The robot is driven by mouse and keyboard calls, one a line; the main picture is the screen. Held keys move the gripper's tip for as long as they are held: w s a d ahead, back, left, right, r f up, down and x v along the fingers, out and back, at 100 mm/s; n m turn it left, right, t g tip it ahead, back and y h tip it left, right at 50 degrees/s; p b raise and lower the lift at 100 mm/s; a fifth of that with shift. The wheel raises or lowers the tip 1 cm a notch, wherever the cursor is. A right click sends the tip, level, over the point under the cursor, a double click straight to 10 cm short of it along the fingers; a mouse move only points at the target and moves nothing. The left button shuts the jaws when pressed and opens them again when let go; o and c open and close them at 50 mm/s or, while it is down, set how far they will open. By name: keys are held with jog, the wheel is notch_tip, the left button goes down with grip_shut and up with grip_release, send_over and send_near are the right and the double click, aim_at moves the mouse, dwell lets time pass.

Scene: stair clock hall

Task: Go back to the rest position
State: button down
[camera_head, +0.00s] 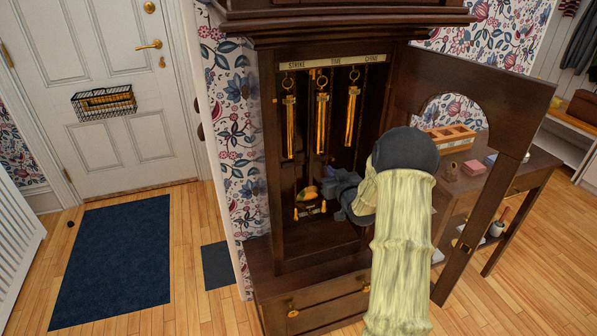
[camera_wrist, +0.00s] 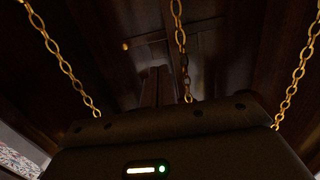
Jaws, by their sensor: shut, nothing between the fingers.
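My gripper (camera_head: 332,188) reaches into the open case of the tall dark wooden clock (camera_head: 264,140), low inside and beneath the hanging weights. It is shut and empty. In the wrist view the shut fingers (camera_wrist: 158,86) point into the dark case interior, and my gripper's body fills the bottom. Three brass weights hang on hooks under the label strip: the strike weight (camera_head: 290,125), the time weight (camera_head: 322,122) and the chime weight (camera_head: 351,115). A round brass piece (camera_head: 308,193) shows low in the case, left of my gripper. My forearm hides part of the case's right side.
The clock door (camera_head: 513,150) stands open to the right, close beside my arm. Brass chains (camera_wrist: 180,40) hang around my gripper in the wrist view. A side table (camera_head: 528,165) holding a wooden tray (camera_head: 450,137) stands behind the door. Open floor and a blue mat (camera_head: 112,262) lie left.

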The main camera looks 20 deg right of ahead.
jog(key=s+a+g, duration=0.5)
jog(key=s+a, duration=0.1)
jog(key=s, duration=0.5)
jog(key=s+a+g, duration=0.4)
jog(key=s+a, duration=0.2)
jog(key=s, duration=0.6)
jog(key=s+a+g, duration=0.5)
jog(key=s+a, duration=0.1)
jog(key=s, duration=0.5)
notch_tip(320, 180, up, 22)
jog(key=p, duration=2.2)
jog(key=shift+s+h, duration=0.3)
jog(key=shift+s, duration=0.05)
jog(key=shift+a, duration=0.1)
